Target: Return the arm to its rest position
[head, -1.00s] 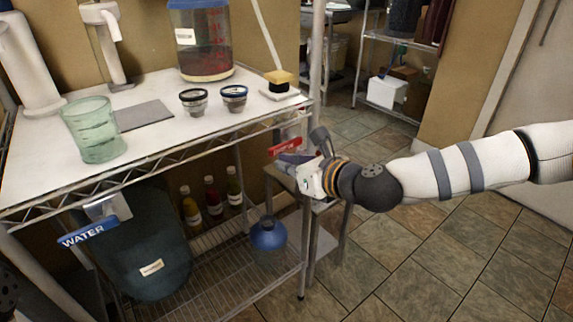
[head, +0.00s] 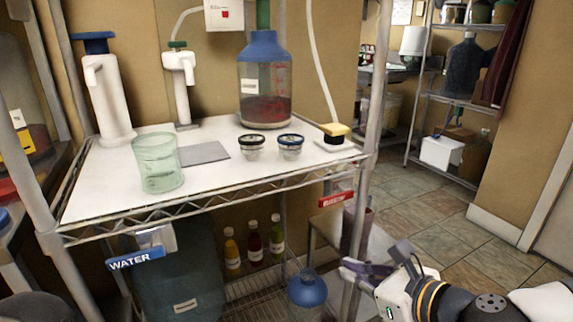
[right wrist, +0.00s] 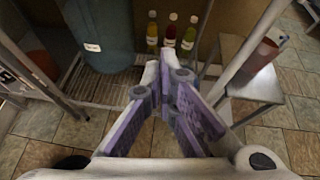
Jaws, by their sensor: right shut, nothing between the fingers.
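My right gripper (head: 372,272) is at the lower right of the head view, in front of the rack's right post and below its top shelf. It also shows in the right wrist view (right wrist: 165,75), with its fingers together and nothing between them. My right arm comes in from the lower right corner. My left gripper is not seen in the head view.
A wire rack with a white top (head: 110,195) holds a green glass (head: 158,163), two small jars (head: 251,147) and a blue-capped jug (head: 264,85). Below are bottles (head: 253,243) and a blue-topped vessel (head: 307,290). Tiled floor (head: 450,235) is open at right.

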